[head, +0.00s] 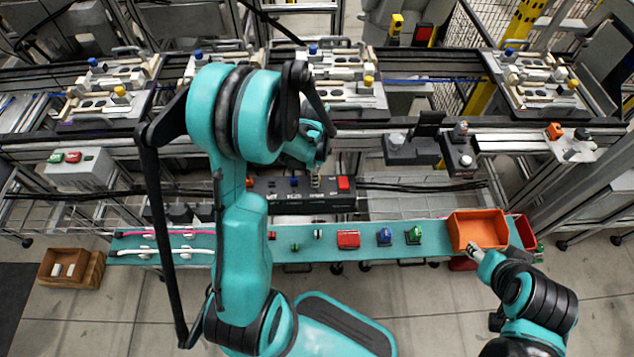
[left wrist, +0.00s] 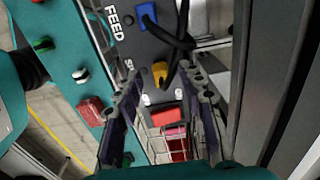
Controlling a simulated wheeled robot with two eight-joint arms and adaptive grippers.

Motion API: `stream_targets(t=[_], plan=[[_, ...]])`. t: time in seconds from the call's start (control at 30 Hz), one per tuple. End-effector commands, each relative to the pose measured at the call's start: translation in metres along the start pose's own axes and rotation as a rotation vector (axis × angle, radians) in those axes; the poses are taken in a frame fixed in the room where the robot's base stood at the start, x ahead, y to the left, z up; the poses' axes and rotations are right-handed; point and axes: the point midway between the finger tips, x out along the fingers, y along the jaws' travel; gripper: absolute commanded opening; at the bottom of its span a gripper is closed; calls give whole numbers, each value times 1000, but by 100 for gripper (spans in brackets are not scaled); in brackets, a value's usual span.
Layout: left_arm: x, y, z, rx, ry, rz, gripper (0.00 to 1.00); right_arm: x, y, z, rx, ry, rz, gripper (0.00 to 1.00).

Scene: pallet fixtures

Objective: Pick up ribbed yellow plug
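The yellow plug (left wrist: 160,72) sits in the top of a black panel box (left wrist: 125,45) marked FEED; its ribbing is too small to make out. My left gripper (left wrist: 158,80) is open, with one finger on each side of the plug in the left wrist view. I cannot tell whether they touch it. In the head view my left gripper (head: 317,168) hangs over the black box (head: 290,204), and the yellow plug is hard to make out there. My right gripper (head: 473,250) is beside the orange bin, small and unclear.
A blue plug (left wrist: 148,16) with a black cable is close by on the panel. A red block (head: 344,184) is at the box's right end. The teal shelf (head: 460,227) in front carries small parts and the orange bin (head: 478,229). Rail fixtures (head: 340,85) stand behind.

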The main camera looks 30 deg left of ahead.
Motion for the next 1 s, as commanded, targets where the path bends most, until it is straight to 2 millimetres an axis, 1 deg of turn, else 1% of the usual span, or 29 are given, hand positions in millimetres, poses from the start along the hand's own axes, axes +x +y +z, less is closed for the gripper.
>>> stream_targets(t=[0.03,0.1,0.2,0.37,0.4,0.47,0.5,0.53,0.87,1.0], plan=[[13,0,0,0,0,0,40,7,0,5,0,0,0,47],[22,0,0,0,0,0,40,10,0,7,0,0,0,47],[25,0,0,0,0,0,40,11,0,8,0,0,0,47],[23,0,0,-1,0,0,40,9,0,7,0,0,0,47],[23,0,0,-1,0,0,29,9,0,7,0,0,0,47],[23,0,0,-1,0,0,13,9,0,7,0,0,0,47],[23,0,0,-1,0,0,3,9,0,7,0,0,0,47],[23,0,0,-1,0,0,0,9,0,7,0,0,0,47],[23,0,0,-1,0,0,0,9,0,7,0,0,0,47],[15,0,0,-1,0,-1,0,6,0,4,0,0,0,47]])
